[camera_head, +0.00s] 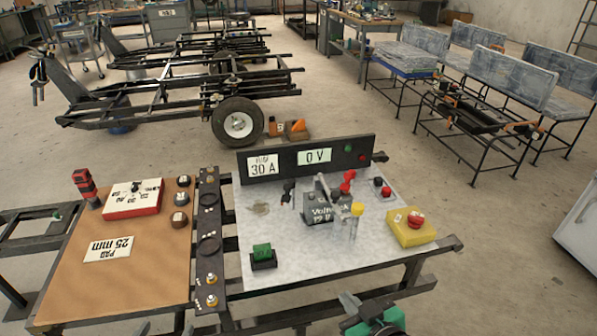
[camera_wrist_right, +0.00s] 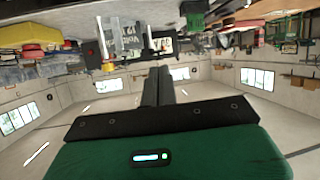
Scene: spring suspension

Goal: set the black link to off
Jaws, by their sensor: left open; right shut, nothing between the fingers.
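A small black upright piece (camera_head: 288,192), which may be the black link, stands on the grey metal plate (camera_head: 262,225) left of the grey battery block (camera_head: 320,212). It is too small to tell its setting. Red caps and a grey lever stand around the block. The panel behind carries a 30 A label and a 0 V label (camera_head: 315,157). My right gripper (camera_wrist_right: 158,72) is shut and empty in the wrist view, away from the bench parts. A green part, likely of my right arm, shows at the bottom of the head view. My left gripper is not in view.
A green rocker switch (camera_head: 263,256) is at the plate's front left. A yellow box (camera_head: 411,227) with a red button is at the right. A brown board (camera_head: 135,280) with a red-and-white box (camera_head: 132,199) lies to the left.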

